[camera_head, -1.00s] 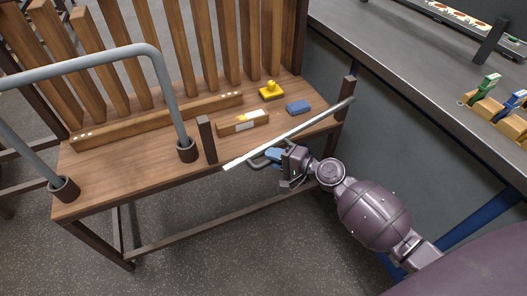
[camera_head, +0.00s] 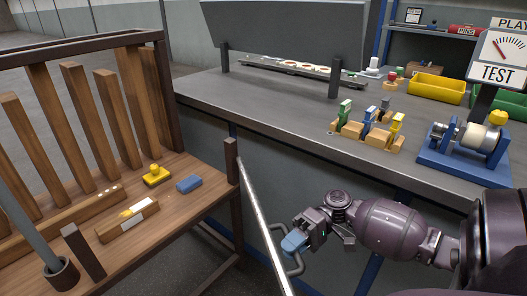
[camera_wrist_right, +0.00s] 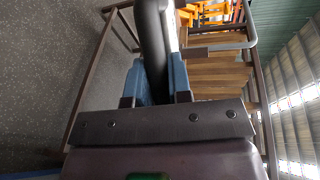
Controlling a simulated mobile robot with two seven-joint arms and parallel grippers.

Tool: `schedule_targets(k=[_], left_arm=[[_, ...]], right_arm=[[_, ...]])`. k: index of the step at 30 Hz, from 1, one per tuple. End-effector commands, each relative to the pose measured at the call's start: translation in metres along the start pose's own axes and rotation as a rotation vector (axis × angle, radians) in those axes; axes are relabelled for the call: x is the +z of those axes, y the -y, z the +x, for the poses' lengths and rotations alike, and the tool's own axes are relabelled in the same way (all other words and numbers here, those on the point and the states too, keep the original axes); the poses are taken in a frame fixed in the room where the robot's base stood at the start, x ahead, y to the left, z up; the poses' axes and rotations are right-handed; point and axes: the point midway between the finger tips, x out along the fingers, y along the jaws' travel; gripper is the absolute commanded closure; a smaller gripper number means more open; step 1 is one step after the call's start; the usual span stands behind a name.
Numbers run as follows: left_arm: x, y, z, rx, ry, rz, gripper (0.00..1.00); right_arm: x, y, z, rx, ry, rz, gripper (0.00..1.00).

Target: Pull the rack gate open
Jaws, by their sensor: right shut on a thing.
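The rack gate is a thin pale bar (camera_head: 262,213) that meets a dark post (camera_head: 232,160) at the right end of the wooden rack (camera_head: 190,215). It now sticks out from the rack's front toward the bottom of the head view, well clear of the other short post (camera_head: 84,250). A grey loop handle (camera_head: 298,263) is on the bar's right side. My right gripper (camera_head: 293,243) has its blue fingers shut on this handle. In the right wrist view, the dark handle (camera_wrist_right: 152,45) passes between the blue fingers (camera_wrist_right: 157,75). My left gripper is not in view.
On the rack lie a yellow piece (camera_head: 157,175), a blue block (camera_head: 189,183) and a labelled wooden block (camera_head: 127,221). A grey workbench (camera_head: 280,110) stands behind my right arm, carrying wooden holders (camera_head: 367,135) and a blue-based device (camera_head: 465,150). Open floor lies before the rack.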

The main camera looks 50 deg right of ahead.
Motion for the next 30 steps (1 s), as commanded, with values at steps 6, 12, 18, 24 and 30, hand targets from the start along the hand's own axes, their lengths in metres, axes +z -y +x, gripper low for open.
schedule_targets(k=[6, 12, 18, 24, 30], left_arm=[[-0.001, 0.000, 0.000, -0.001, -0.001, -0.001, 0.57], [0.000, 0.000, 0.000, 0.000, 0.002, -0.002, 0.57], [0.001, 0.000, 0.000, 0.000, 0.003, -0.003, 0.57], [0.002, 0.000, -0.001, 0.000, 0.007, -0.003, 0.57], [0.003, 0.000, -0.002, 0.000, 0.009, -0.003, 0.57]], right_arm=[[0.005, -0.004, -0.028, 0.007, 0.070, -0.016, 1.00], [0.007, -0.006, -0.037, 0.008, 0.096, -0.022, 1.00], [0.007, -0.007, -0.039, 0.008, 0.101, -0.024, 1.00], [0.007, -0.006, -0.039, 0.008, 0.100, -0.024, 1.00], [0.007, -0.007, -0.039, 0.009, 0.100, -0.023, 0.56]])
